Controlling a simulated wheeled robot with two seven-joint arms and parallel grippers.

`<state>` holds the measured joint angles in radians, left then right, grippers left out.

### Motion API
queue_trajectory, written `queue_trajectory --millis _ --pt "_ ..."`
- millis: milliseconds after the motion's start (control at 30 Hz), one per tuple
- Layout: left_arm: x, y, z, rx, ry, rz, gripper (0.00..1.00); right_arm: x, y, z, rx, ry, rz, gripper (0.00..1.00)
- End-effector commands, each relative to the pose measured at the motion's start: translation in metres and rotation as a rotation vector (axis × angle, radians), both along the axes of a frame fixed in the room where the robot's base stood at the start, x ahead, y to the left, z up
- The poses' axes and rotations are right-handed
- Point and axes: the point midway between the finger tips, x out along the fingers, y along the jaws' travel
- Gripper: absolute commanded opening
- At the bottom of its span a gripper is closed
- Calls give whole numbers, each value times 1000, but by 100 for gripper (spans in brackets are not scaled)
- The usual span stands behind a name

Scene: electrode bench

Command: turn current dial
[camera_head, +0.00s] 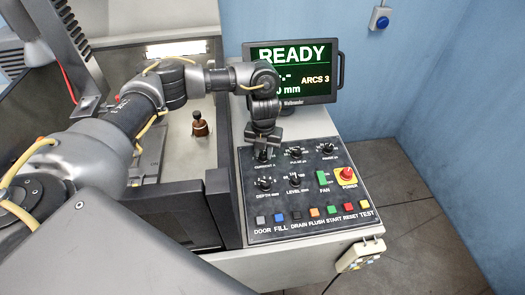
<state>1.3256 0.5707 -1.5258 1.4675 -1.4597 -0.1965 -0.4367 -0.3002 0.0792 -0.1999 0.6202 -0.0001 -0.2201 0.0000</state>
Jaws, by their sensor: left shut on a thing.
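The control panel (310,210) is a dark sloping face with dials, coloured buttons and a red knob. The current dial (263,157) is at its upper left, mostly hidden under my left gripper (262,148). The gripper comes down from above and its jaws are shut on the dial. How far the dial is turned cannot be made out. My right gripper is not in view.
A monitor (293,72) reading READY and ARCS 3 stands behind the panel. More dials, a pulse dial (297,151) and a depth dial (264,184), sit close by. The red power knob (347,174) is at the right. A tank with a brown-based electrode (200,127) lies left.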

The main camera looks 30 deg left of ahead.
Motion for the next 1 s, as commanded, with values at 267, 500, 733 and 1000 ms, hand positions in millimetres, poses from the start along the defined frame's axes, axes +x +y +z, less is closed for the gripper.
queue_trajectory --millis 267,500,733,1000 --pt "-2 0 -2 1 5 -1 48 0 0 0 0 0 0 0" --pt "0 0 3 0 1 0 48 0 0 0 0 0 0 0" --pt "1 0 38 0 -3 -3 48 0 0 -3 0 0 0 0" --pt "-1 0 86 1 -1 -2 48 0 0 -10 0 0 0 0"
